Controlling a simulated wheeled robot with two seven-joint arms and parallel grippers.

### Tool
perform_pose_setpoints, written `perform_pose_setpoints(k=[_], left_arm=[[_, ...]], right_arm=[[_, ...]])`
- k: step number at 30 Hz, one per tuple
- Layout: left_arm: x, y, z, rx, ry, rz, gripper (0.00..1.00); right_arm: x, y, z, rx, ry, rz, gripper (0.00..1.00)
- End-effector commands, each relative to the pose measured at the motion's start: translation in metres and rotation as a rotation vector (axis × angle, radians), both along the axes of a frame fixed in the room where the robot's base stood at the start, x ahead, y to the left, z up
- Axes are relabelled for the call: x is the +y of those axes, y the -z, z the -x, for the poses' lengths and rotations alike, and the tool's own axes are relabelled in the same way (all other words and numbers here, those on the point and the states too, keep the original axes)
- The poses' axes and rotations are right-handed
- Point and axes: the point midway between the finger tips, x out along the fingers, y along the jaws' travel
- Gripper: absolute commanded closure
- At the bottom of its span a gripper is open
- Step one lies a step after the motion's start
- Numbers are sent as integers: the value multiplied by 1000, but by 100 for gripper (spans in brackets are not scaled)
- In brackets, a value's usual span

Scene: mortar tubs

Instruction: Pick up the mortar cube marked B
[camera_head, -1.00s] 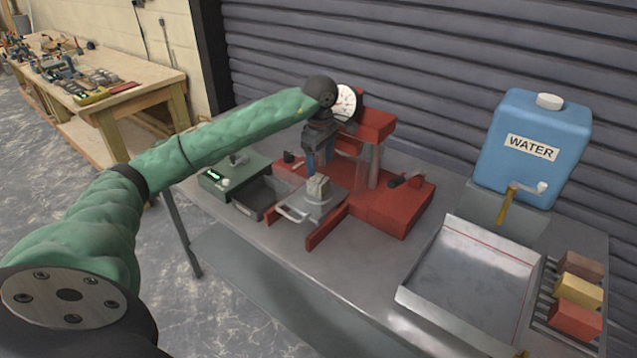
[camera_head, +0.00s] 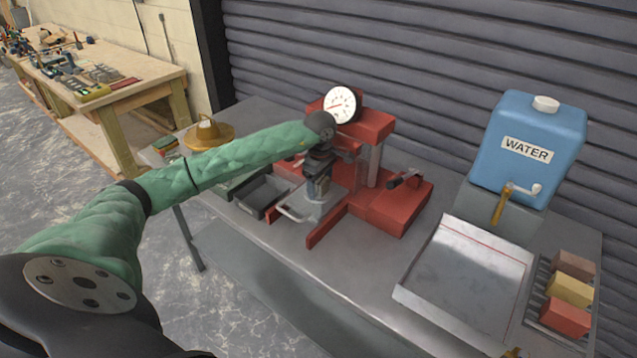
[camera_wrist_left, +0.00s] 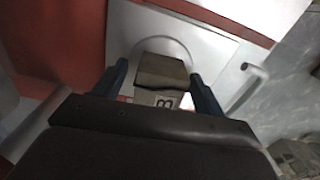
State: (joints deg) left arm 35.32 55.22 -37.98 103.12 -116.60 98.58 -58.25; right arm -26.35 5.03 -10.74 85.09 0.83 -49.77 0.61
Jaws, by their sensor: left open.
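The mortar cube marked B (camera_wrist_left: 160,78) is grey, and its lettered face shows in the left wrist view. It stands on a round spot of the light metal plate (camera_wrist_left: 215,50) of the red press (camera_head: 392,208). My left gripper (camera_wrist_left: 158,84) is open, with one blue finger on each side of the cube. I cannot tell whether the fingers touch it. In the head view my left gripper (camera_head: 318,188) points down over the plate and mostly hides the cube.
The press has a round dial (camera_head: 340,105) and a front handle (camera_head: 291,214). A dark tray (camera_head: 262,193) lies left of it. A metal tray (camera_head: 465,270), a blue water tank (camera_head: 530,145) and coloured blocks (camera_head: 569,290) stand to the right. Bare tabletop lies before the press.

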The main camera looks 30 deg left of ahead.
Motion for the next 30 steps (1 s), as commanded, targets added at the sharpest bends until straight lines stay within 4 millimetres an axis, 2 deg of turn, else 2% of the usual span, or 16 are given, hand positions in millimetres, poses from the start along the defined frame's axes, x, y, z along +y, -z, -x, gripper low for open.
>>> perform_pose_setpoints(k=[8, 15, 17, 24, 28, 30], left_arm=[[0, 2, 0, -1, 0, 0, 29], [0, 2, 0, -1, 0, 0, 76], [0, 1, 0, -1, 0, 0, 85], [0, 0, 0, -1, 0, 0, 85], [0, -7, -1, -3, 0, 0, 85], [0, -15, -1, -4, 0, -1, 85]], right_arm=[[0, 2, 1, 0, -1, 1, 41], [-1, 2, 1, 0, 0, 1, 41], [-1, 2, 1, 0, 0, 1, 41], [-1, 3, 1, 1, 0, 1, 41], [-1, 4, 1, 8, 0, 1, 41], [4, -10, -2, 6, 1, -3, 41]])
